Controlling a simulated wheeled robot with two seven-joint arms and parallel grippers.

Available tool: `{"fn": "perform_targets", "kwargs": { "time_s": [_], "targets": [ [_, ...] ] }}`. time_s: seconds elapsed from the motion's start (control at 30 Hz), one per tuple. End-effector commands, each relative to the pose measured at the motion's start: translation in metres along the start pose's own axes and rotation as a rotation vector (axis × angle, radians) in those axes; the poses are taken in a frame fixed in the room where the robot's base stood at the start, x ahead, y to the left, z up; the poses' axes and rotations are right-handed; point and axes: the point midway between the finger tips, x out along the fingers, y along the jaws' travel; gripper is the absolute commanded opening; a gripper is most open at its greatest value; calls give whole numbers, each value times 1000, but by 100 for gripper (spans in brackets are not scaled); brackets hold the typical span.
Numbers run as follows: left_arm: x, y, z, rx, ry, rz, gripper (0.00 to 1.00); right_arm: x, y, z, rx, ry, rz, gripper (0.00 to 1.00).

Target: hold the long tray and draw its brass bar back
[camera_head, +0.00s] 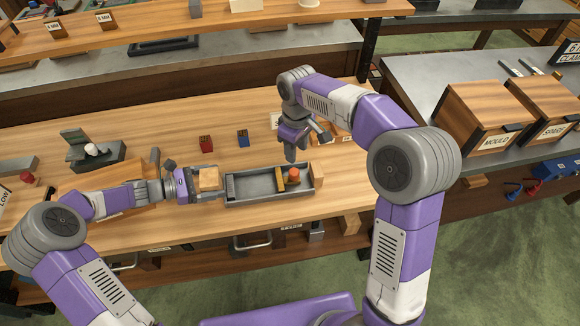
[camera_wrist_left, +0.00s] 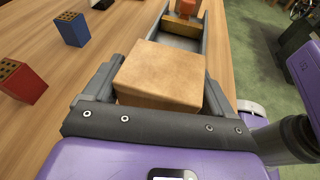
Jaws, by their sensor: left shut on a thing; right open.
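The long grey tray (camera_head: 255,188) lies lengthwise on the wooden bench, with a wooden block (camera_head: 208,179) at its left end. My left gripper (camera_head: 204,186) is shut on that block, which also shows between the fingers in the left wrist view (camera_wrist_left: 160,75). The brass bar (camera_head: 281,179) stands across the tray's right part, beside an orange-red piece (camera_head: 293,175); the bar shows at the top of the left wrist view (camera_wrist_left: 182,21). My right gripper (camera_head: 306,144) is open and empty above the tray's right part, fingers pointing down, apart from the bar.
A red block (camera_head: 206,144) and a blue block (camera_head: 243,137) with holes stand behind the tray. Another wooden block (camera_head: 318,171) is at the tray's right end. A dark device (camera_head: 95,155) stands at the left. The bench in front of the tray is mostly clear.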

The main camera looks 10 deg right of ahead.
Motion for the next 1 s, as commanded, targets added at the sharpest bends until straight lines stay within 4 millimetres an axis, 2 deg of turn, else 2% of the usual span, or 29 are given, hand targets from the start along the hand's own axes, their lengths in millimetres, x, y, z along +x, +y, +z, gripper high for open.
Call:
{"fn": "perform_targets", "kwargs": {
  "time_s": [0.2,0.23,0.3,0.53,0.67,1.0],
  "targets": [
    [2,-2,-1,1,2,-4,53,0,0,0,0,0,0,46],
    [2,-2,-1,1,2,-4,88,0,0,0,0,0,0,46],
    [1,-1,-1,1,1,-4,99,0,0,0,0,0,0,46],
    [0,-1,0,1,1,-2,100,0,0,0,0,0,0,46],
    [-9,0,0,1,1,0,100,0,0,0,0,0,0,46],
    [-78,0,-1,2,3,2,100,0,0,0,0,0,0,46]
  ]
}}
